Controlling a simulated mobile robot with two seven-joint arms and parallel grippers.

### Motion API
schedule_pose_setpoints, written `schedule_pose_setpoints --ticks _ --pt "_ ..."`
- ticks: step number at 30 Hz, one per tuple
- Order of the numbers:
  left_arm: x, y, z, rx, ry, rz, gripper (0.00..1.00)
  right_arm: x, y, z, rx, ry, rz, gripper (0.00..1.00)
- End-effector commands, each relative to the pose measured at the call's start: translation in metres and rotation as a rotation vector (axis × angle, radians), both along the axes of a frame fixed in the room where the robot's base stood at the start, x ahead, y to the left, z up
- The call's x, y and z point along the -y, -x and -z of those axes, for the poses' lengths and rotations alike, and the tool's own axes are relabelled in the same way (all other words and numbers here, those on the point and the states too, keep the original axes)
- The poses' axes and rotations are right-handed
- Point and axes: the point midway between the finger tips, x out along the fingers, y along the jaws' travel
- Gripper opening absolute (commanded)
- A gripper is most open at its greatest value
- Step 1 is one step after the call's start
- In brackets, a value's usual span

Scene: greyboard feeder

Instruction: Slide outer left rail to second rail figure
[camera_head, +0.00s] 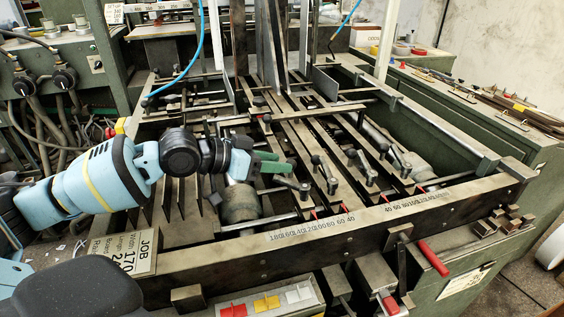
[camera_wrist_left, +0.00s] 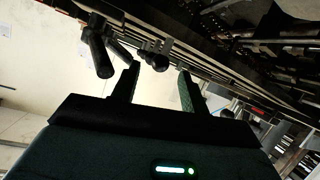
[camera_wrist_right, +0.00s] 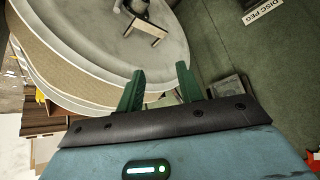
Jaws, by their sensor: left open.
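The feeder bed holds several long metal rails with black-knobbed clamp levers. The outer left rail (camera_head: 284,150) runs back from the front beam, with its clamp lever (camera_head: 292,183) near its front end. A red pointer (camera_head: 316,212) sits there by the scale (camera_head: 312,228). My left gripper (camera_head: 290,164) is just above this lever; contact is unclear. In the left wrist view its fingers (camera_wrist_left: 158,72) are apart, with a dark knob (camera_wrist_left: 153,61) showing between or beyond them. My right gripper (camera_wrist_right: 160,76) is open and empty, away from the rails. The JOB card (camera_head: 125,252) is partly hidden by my arm.
The front beam (camera_head: 390,212) crosses before the rails. A red-handled crank (camera_head: 433,258) and a tray of coloured cards (camera_head: 268,303) are at the front. Other clamp levers (camera_head: 365,170) stand close on the right. A round pale drum-like object (camera_wrist_right: 80,60) is near my right gripper.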

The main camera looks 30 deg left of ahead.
Motion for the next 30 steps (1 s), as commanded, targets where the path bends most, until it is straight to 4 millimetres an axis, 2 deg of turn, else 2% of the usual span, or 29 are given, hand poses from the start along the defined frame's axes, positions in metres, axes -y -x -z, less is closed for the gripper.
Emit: schedule_pose_setpoints --ticks 6,19,28,30 --pt "0.01 -0.015 0.007 0.001 0.002 -0.001 0.44 0.0 -0.001 -0.002 0.003 -0.001 0.0 0.36" --pt "0.013 -0.019 0.01 -0.001 -0.001 -0.001 0.43 0.0 -0.001 -0.002 0.003 0.0 0.001 0.36" --pt "0.013 -0.019 0.01 -0.001 -0.001 -0.001 0.04 0.0 0.0 -0.001 0.002 0.001 0.0 0.36" --pt "0.013 -0.019 0.01 -0.001 -0.001 -0.001 0.0 0.0 0.0 -0.001 0.002 0.001 0.0 0.36"
